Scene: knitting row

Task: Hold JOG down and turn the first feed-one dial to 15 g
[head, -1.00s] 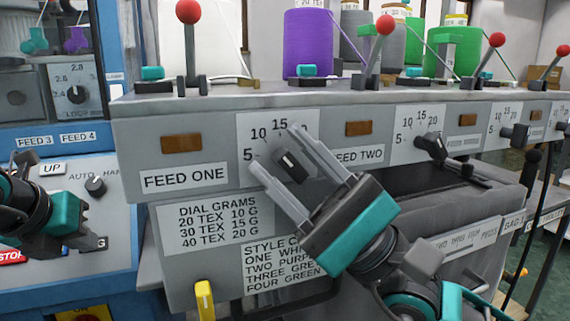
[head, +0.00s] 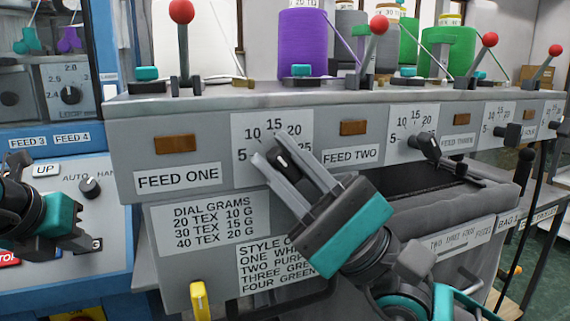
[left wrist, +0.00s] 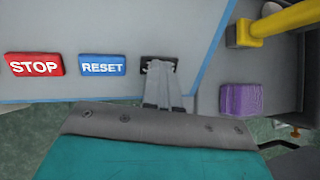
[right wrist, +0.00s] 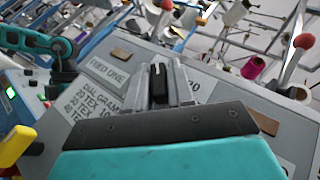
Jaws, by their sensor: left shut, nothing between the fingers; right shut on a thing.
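The feed-one dial (head: 283,160) is a black knob with a white mark on a white scale plate (head: 243,124) reading 5, 10, 15, 20. My right gripper (head: 276,164) is shut on the knob, one finger on each side. The knob also shows between the fingers in the right wrist view (right wrist: 159,84). It tilts up-left in the head view; its exact reading is hard to tell. My left gripper (left wrist: 163,88) is shut and empty, its fingertips at a dark button (left wrist: 158,64) right of RESET. In the head view it covers most of the JOG label (head: 96,245).
A red STOP button (left wrist: 34,65) and a blue RESET button (left wrist: 103,65) lie left of my left fingertips. A yellow handle (head: 199,301) is below the feed panel. The feed-two dial (head: 424,142) is to the right. Red-knobbed levers (head: 181,12) stand on the ledge.

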